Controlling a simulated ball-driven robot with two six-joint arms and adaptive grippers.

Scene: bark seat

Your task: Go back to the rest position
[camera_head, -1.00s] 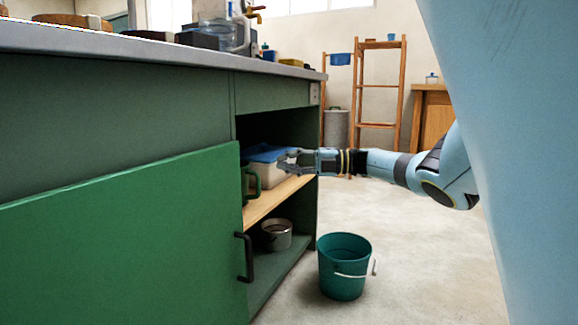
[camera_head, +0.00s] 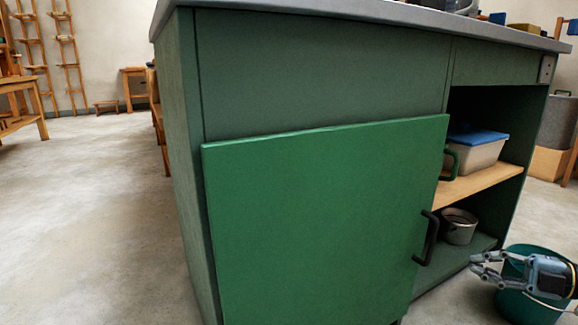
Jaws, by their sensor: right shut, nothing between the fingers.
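My right gripper (camera_head: 488,268) is at the lower right of the head view. It is shut and empty, in front of the teal bucket (camera_head: 532,309) and covering part of it. Its fingers point left toward the cabinet's open lower shelf, apart from the black door handle (camera_head: 427,238). My left gripper is not in view.
A clear box with a blue lid (camera_head: 478,150) and a green mug (camera_head: 450,164) stand on the wooden shelf (camera_head: 490,181). A metal pot (camera_head: 458,226) is on the lower shelf. The floor (camera_head: 90,215) at left is clear, with wooden furniture (camera_head: 20,110) farther back.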

